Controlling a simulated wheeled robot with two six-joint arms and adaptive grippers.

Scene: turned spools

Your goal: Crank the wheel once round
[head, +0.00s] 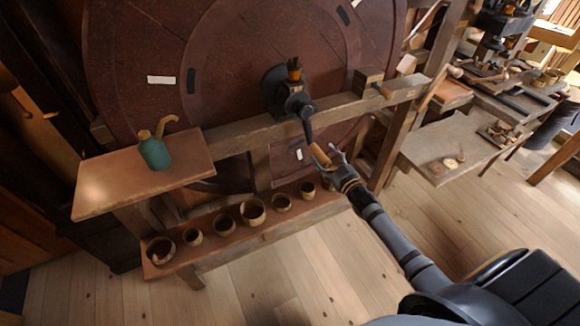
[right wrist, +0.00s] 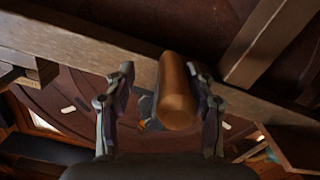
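The big dark red wheel (head: 235,75) stands upright behind a wooden beam, with pale marks on its face. At its middle is a dark metal crank (head: 296,103), whose arm points down and slightly right. The crank's wooden handle (head: 319,154) sticks out at the low end. My right gripper (head: 332,157) is at the handle. In the right wrist view the handle (right wrist: 177,92) lies between the open fingers, close to the right finger, with a clear gap to the left one. Whether the right finger touches it I cannot tell. My left gripper is out of view.
A shelf (head: 100,190) at the left bears a green oil can (head: 154,152). A low plank (head: 235,238) below holds several small wooden cups. The beam (head: 240,135) crosses before the wheel. A workbench (head: 440,150) stands right. The floor in front is clear.

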